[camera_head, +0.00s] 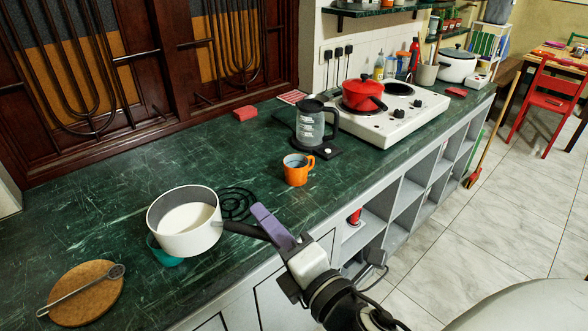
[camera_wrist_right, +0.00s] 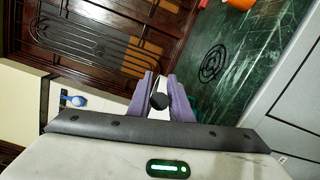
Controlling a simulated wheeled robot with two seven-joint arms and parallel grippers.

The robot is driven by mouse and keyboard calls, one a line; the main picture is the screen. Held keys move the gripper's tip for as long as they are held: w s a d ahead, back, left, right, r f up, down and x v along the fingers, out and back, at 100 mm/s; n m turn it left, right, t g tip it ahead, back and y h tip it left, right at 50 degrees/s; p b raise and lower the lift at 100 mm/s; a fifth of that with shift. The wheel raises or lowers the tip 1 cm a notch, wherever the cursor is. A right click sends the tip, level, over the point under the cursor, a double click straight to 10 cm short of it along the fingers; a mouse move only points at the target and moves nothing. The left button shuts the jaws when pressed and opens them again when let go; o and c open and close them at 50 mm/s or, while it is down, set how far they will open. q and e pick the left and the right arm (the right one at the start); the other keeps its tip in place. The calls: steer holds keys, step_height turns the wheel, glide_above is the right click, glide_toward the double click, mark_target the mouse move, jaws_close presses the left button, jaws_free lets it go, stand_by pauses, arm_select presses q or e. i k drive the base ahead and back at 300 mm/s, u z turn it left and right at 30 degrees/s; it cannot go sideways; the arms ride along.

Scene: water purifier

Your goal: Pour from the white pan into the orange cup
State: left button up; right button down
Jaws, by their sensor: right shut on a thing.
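The white pan (camera_head: 172,239) is at the left of the head view, its opening facing up, its black handle (camera_head: 243,230) pointing right. My right gripper (camera_head: 268,224), with purple fingers, is shut on the handle; the wrist view shows the handle end (camera_wrist_right: 159,101) between the fingers. The pan's inside is pale; I cannot tell how much it holds. The orange cup (camera_head: 297,174) stands upright on the green counter, up and right of the pan, apart from it. A bit of it shows in the wrist view (camera_wrist_right: 240,4). My left gripper is not in view.
A teal item (camera_head: 163,255) is partly hidden by the pan. A black coil trivet (camera_head: 238,200) lies beside it. A glass kettle (camera_head: 310,124) stands behind the cup. The counter's middle is clear.

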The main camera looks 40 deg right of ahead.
mark_target(300, 169)
steer(key=k, duration=0.35)
steer(key=z, duration=1)
steer(key=i, duration=0.5)
